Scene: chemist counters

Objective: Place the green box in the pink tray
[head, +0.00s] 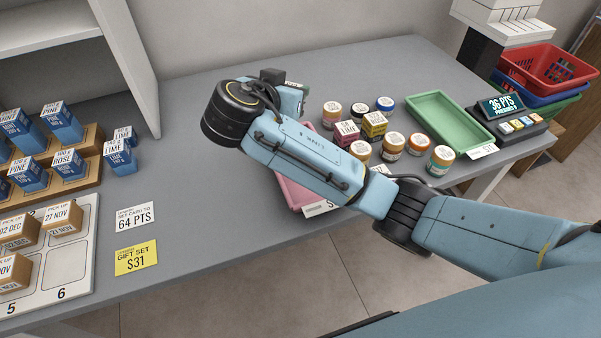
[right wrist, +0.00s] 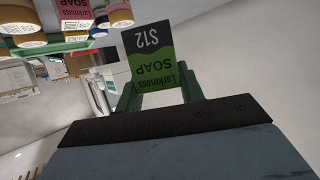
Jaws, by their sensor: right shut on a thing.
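The green box (right wrist: 152,62) is a soap carton with a black upper band and a green part, its print upside down in the right wrist view. My right gripper (right wrist: 157,88) is shut on it, with a finger at each side. My left gripper is not in view.
Right of the pink tray stand several round tins (head: 441,160) and small yellow and pink boxes (head: 374,124). A green tray (head: 446,121) is beyond them. Blue boxes on wooden steps (head: 92,142) are at left. Bare counter (head: 190,170) lies between.

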